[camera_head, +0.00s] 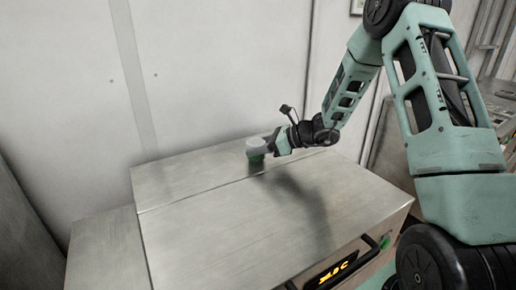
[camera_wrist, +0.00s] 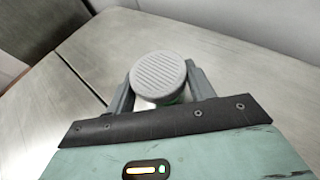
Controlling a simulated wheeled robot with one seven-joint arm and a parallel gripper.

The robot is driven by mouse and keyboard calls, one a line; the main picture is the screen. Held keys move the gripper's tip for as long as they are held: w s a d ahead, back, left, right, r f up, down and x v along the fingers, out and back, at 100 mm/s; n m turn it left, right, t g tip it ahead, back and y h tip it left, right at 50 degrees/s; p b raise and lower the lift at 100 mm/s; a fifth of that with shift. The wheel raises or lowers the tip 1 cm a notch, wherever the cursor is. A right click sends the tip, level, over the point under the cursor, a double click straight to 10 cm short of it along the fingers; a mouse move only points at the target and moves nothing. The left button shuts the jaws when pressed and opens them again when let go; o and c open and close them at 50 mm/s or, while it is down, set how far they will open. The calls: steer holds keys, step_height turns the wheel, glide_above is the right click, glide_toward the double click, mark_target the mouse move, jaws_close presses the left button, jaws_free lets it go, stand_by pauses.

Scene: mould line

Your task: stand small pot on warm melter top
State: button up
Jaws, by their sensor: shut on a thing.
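The small pot (camera_head: 256,147) has a pale grey lid and a green lower part. In the head view it is at the middle of the melter top, near its back part. In the wrist view its ribbed round lid (camera_wrist: 158,76) faces the camera. My gripper (camera_head: 262,144) has its two fingers on either side of the pot and is shut on it; it also shows in the wrist view (camera_wrist: 159,88). The melter top (camera_head: 190,235) is a brushed metal surface beneath. I cannot tell whether the pot's base touches it.
A seam crosses the metal top behind the front panel. The melter's front has a lit orange display (camera_head: 338,267), a dark handle (camera_head: 368,247) and a green button (camera_head: 385,242). A pale wall (camera_head: 220,70) stands behind. The front of the top is clear.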

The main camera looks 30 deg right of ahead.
steer(key=shift+f, duration=0.25)
steer(key=shift+f, duration=0.2)
steer(key=o, duration=1)
